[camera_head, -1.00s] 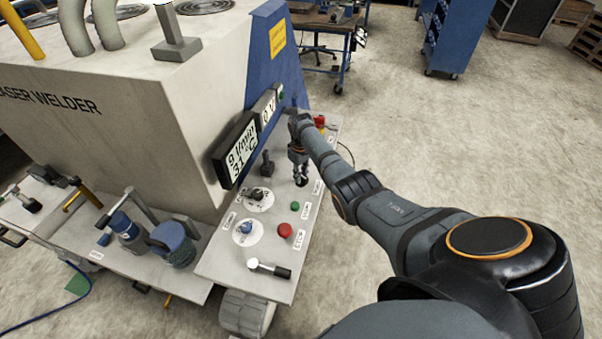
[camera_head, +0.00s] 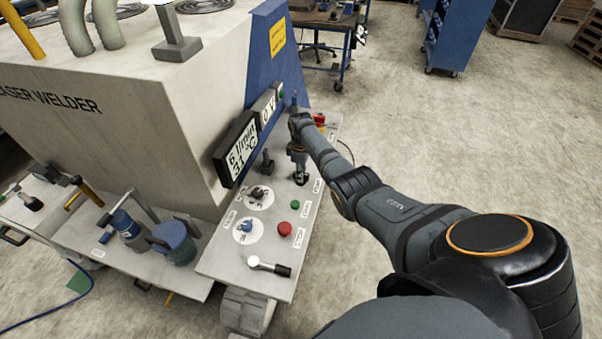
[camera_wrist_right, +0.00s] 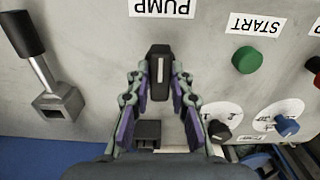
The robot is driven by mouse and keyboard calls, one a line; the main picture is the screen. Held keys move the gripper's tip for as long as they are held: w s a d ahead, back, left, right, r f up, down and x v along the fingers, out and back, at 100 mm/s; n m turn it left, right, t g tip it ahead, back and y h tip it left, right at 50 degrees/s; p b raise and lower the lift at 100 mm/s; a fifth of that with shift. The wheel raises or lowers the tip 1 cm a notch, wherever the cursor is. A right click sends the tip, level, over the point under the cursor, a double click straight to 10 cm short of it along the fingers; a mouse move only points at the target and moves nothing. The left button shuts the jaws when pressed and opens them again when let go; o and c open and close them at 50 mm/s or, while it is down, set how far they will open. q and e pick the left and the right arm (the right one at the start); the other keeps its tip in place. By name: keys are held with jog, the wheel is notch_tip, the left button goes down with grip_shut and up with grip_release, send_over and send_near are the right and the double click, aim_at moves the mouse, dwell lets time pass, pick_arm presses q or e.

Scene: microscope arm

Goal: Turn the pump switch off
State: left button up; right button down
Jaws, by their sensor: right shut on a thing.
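The pump switch is a black knob (camera_wrist_right: 159,62) with a white pointer line, below the upside-down PUMP label (camera_wrist_right: 162,8) in the right wrist view. The pointer line runs straight up and down the picture, towards the label. My right gripper (camera_wrist_right: 160,84) is shut on the knob, one finger on each side. In the head view my right gripper (camera_head: 299,170) reaches down to the far part of the control panel (camera_head: 273,277), and it largely hides the knob. My left gripper is out of view.
A green START button (camera_head: 295,204), a red button (camera_head: 285,229), two dials and a lever (camera_head: 268,266) sit nearer on the panel. A display (camera_head: 237,149) reads 6 l/min and 31 °C. A red emergency knob (camera_head: 319,119) is beyond my gripper. Open floor lies right.

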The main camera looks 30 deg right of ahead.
jog(key=shift+w+r, duration=0.15)
jog(key=c, duration=1.2)
grip_release()
notch_tip(320, 180, up, 12)
